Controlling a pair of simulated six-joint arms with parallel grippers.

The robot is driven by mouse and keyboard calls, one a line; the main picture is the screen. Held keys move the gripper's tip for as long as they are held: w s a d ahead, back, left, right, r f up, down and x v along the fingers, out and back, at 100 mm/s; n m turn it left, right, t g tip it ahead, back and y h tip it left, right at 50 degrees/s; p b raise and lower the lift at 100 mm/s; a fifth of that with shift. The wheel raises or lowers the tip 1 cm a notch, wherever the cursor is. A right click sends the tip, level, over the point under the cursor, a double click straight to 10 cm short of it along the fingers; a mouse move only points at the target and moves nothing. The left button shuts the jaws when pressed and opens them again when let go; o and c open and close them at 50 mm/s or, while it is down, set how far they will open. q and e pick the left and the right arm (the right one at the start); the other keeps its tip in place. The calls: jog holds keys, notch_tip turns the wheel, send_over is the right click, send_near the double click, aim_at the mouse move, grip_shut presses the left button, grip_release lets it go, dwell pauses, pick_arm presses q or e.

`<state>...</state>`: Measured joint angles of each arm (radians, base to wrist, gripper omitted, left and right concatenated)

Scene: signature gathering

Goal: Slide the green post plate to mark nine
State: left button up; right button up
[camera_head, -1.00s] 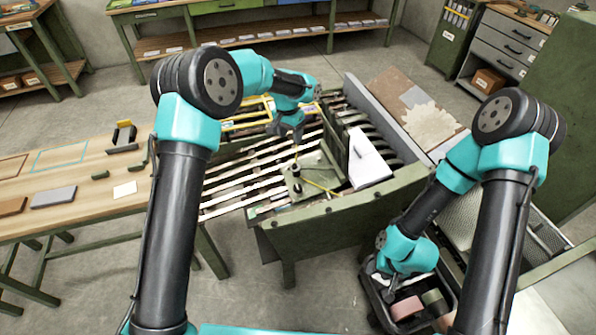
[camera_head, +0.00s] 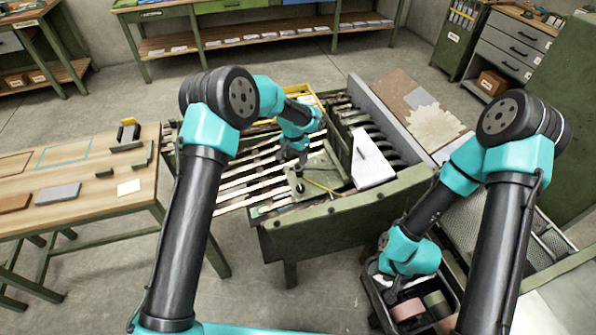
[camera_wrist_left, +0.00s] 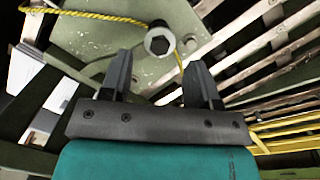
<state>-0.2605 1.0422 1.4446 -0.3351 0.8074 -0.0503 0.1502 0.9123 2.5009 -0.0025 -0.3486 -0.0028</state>
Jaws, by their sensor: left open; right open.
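The green post plate (camera_head: 322,172) lies on the slatted metal bed of the machine, with a short dark post (camera_head: 299,186) standing on it and a yellow cord trailing from the post. In the left wrist view, the green plate (camera_wrist_left: 110,40) shows at the top with the round, hex-topped post (camera_wrist_left: 160,41). My left gripper (camera_head: 302,160) hangs just above the plate beside the post; in the wrist view its fingers (camera_wrist_left: 160,75) are apart, with the post ahead of their gap. I cannot make out mark nine. My right gripper (camera_head: 388,282) is low over a black bin, its fingers mostly hidden.
The black bin (camera_head: 376,315) holds pink and green rolls. A white block (camera_head: 372,160) stands right of the plate, near the dark ribs. A wooden table (camera_head: 80,185) with small parts is at left. A yellow frame (camera_head: 308,100) lies behind my left arm.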

aim_at(297, 166)
pick_arm(q)
jog(key=f, duration=0.7)
jog(key=shift+s+d+f, duration=0.2)
jog(key=shift+d+f, duration=0.05)
jog(key=shift+d, duration=0.05)
grip_shut()
